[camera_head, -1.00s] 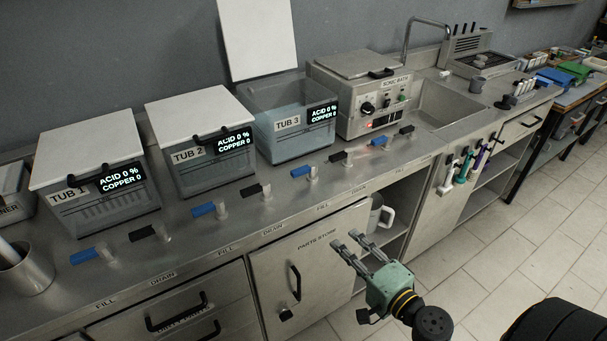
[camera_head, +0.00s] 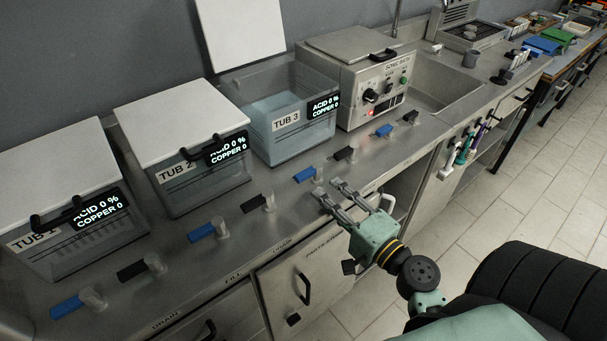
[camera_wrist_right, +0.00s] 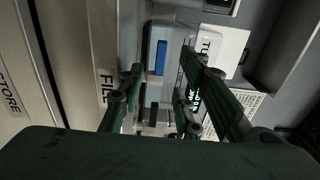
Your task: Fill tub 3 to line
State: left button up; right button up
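Tub 3 (camera_head: 318,135) is a clear box standing open, its white lid (camera_head: 243,35) raised against the wall. Bluish liquid (camera_head: 275,104) shows inside; I cannot read its level against a line. A blue-handled valve (camera_head: 305,174) is on the counter in front of tub 3, with a black-handled one (camera_head: 344,154) to its right. My right gripper (camera_head: 327,187) is open and empty, its fingertips just in front of the blue valve. In the right wrist view, the blue handle (camera_wrist_right: 161,57) shows between the fingers, near a FILL label (camera_wrist_right: 106,88). My left gripper is out of view.
Tub 2 (camera_head: 185,190) and tub 1 (camera_head: 80,250) stand to the left with white lids down. More blue and black valves line the counter. The sonic bath (camera_head: 350,105) and a sink (camera_head: 440,85) are to the right. Cabinet fronts lie below the counter edge.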

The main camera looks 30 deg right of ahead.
aim_at(307, 178)
jog(key=shift+w+r, duration=0.2)
jog(key=shift+w, duration=0.2)
jog(key=w+p, duration=0.1)
jog(key=w, duration=0.1)
jog(key=w+p, duration=0.1)
jog(key=w, duration=0.1)
jog(key=w+p, duration=0.1)
jog(key=w, duration=0.1)
jog(key=shift+w+a+f, duration=0.1)
jog(key=shift+w+a, duration=0.15)
jog(key=shift+a, duration=0.05)
jog(key=shift+w, duration=0.1)
jog(key=shift+f, duration=0.1)
jog(key=shift+c, duration=0.3)
grip_shut()
